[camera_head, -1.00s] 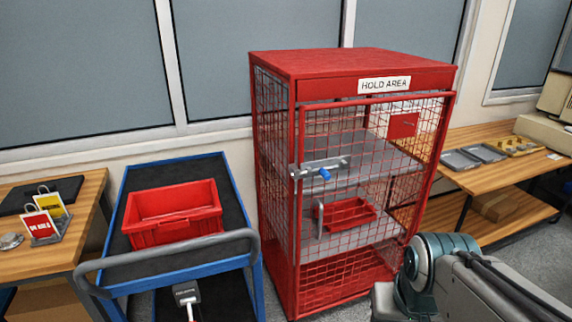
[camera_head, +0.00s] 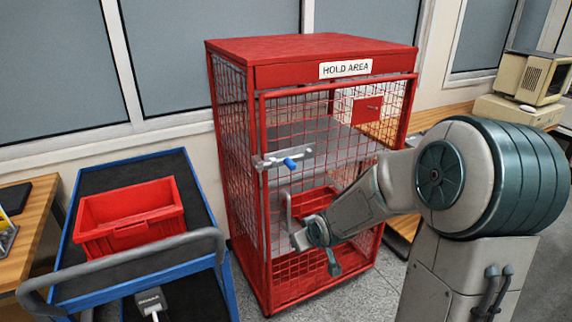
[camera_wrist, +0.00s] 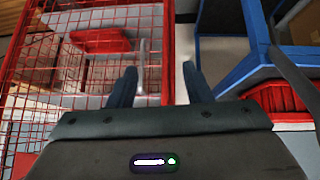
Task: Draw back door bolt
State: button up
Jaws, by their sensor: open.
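The door bolt (camera_head: 283,158) is a grey metal bar across the upper left of the red mesh cabinet door (camera_head: 340,90). Its blue knob (camera_head: 290,164) sticks out toward me. The bolt is not discernible in the wrist view. My gripper (camera_wrist: 158,74) is open, with nothing between its two dark fingers. In the head view it is small and partly unclear, low in front of the door, below the bolt and apart from it. The grey vertical door handle (camera_head: 288,210) is close to my gripper, and also shows ahead of the fingers in the wrist view (camera_wrist: 142,60).
A blue trolley (camera_head: 228,290) with a red bin (camera_head: 130,218) stands left of the cabinet. Its grey push handle (camera_head: 120,255) juts toward me. A wooden bench with an old computer (camera_head: 535,76) is at the right. Floor shows between trolley and cabinet.

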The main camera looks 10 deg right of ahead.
jog(key=w+t+y, duration=0.3)
jog(key=w+t, duration=0.1)
jog(key=w, duration=0.3)
jog(key=m+t+y+b, duration=0.1)
jog(key=m+t, duration=0.2)
jog(key=t, duration=0.3)
send_near(293, 168)
jog(key=p+x, duration=0.1)
jog(key=x, duration=1)
jog(key=shift+w+r+p, duration=0.1)
jog(key=shift+w+p, duration=0.2)
jog(key=shift+w, duration=0.05)
grip_shut()
